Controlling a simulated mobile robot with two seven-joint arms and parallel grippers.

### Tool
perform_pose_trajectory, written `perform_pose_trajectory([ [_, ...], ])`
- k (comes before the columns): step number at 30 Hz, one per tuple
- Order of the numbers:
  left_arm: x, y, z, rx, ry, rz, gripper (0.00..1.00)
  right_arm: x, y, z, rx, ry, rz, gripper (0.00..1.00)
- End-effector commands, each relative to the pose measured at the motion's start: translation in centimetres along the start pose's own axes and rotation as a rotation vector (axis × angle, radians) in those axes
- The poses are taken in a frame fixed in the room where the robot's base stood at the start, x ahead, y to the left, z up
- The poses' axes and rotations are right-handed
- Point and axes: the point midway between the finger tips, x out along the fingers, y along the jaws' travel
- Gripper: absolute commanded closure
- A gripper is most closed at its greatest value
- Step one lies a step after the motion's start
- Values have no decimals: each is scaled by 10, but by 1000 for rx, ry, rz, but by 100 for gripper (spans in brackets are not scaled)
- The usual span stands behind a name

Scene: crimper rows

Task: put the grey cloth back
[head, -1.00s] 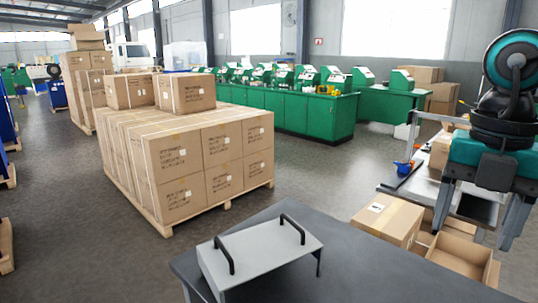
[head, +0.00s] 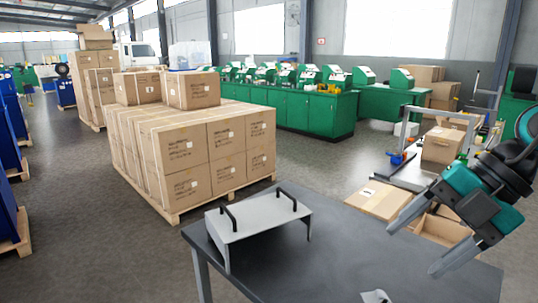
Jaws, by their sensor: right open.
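A small crumpled light grey piece, which looks like the grey cloth (head: 375,297), lies on the dark table (head: 330,262) at the bottom edge of the head view, partly cut off by the frame. My right gripper (head: 411,253) comes in from the right, tilted, with its two fingers apart and nothing between them. It is above the table's right part, up and to the right of the cloth and apart from it. My left gripper is not in view.
A grey metal stand with two black handles (head: 258,217) is on the table's left part. Open cardboard boxes (head: 440,230) are behind the table at right. A pallet of stacked cartons (head: 190,150) stands behind at left. The table's middle is clear.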

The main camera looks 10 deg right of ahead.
Motion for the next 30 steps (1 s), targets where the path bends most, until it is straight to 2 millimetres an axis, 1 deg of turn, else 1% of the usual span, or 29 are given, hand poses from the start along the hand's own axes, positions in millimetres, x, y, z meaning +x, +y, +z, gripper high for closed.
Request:
perform_pose_trajectory([
  [1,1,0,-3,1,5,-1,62,9,5,-1,17,41,115,29],
  [3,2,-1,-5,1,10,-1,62,17,16,1,48,74,288,29],
  [5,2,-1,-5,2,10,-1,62,21,24,4,89,90,443,29],
  [6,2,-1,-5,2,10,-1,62,22,30,9,123,90,549,29],
  [8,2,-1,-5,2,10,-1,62,23,34,17,188,80,698,29],
  [9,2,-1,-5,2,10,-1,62,23,36,24,236,64,792,29],
  [11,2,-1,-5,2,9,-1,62,22,34,36,323,29,922,29],
  [12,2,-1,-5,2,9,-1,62,23,30,46,387,-3,1000,29],
  [14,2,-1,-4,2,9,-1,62,24,22,60,494,-58,1102,29],
  [17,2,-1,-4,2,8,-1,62,32,-3,82,695,-170,1227,29],
  [18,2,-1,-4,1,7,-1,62,37,-16,90,783,-220,1258,29],
  [20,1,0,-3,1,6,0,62,48,-39,98,922,-297,1285,29],
  [21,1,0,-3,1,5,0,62,58,-55,102,1017,-349,1288,29],
  [23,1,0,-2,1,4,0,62,75,-80,104,1163,-424,1271,29],
  [24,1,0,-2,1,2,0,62,88,-97,102,1260,-471,1244,29],
  [26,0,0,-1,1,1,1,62,109,-122,95,1405,-534,1182,29],
  [27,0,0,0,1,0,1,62,124,-138,87,1496,-571,1127,29],
  [29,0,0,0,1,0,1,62,144,-158,73,1614,-611,1037,29],
  [30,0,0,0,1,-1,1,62,156,-168,62,1680,-630,976,29],
])
